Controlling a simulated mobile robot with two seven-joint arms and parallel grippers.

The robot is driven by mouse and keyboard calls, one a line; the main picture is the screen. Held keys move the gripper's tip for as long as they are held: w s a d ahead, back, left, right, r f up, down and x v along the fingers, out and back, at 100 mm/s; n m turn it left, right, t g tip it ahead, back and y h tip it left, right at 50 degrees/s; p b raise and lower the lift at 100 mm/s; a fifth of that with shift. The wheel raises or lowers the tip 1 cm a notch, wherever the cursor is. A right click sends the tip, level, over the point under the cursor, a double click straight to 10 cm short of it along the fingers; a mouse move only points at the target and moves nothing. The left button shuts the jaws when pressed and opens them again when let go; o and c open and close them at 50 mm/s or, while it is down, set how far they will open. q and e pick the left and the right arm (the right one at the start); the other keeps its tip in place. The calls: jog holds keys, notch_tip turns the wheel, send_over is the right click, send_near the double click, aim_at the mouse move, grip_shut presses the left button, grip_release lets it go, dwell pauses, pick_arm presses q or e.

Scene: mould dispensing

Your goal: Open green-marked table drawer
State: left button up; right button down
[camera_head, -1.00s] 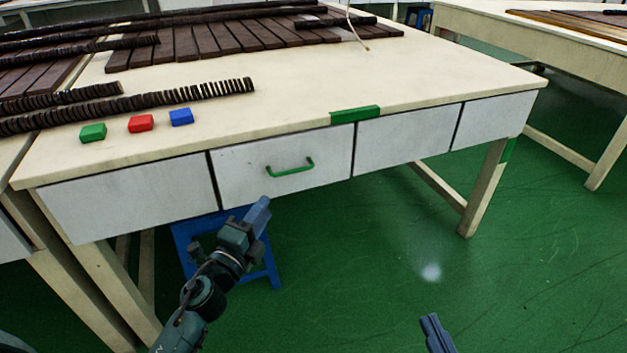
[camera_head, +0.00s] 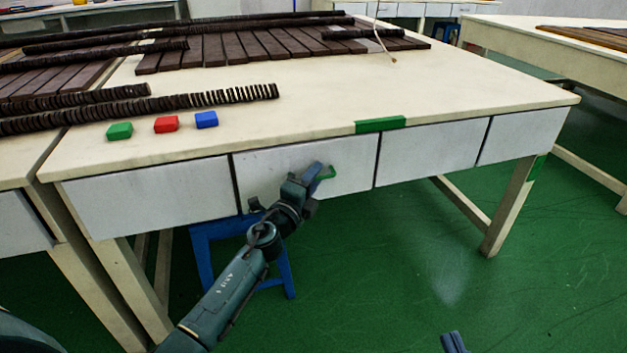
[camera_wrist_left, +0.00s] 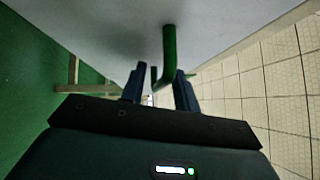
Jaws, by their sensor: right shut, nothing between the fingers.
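The drawer front (camera_head: 355,160) with the green handle (camera_head: 329,173) sits level with its neighbours, so the drawer is closed. A green mark (camera_head: 381,124) is on the table edge above, to the right of the handle. My left gripper (camera_head: 318,172) is at the handle and partly covers it. In the left wrist view, the fingers of my left gripper (camera_wrist_left: 157,88) are apart, and the green handle (camera_wrist_left: 169,50) reaches into the gap between them. I cannot tell whether they touch it. My right gripper (camera_head: 454,343) shows only at the bottom edge, shut and empty, away from the table.
Green (camera_head: 119,131), red (camera_head: 166,124) and blue (camera_head: 206,120) blocks lie on the cream table (camera_head: 300,110), near rows of dark bars. A blue stool (camera_head: 204,262) stands under the table. The green floor to the right is clear.

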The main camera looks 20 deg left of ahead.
pick_arm(q)
jog(key=shift+w, duration=0.1)
jog(key=shift+c, duration=0.5)
grip_shut()
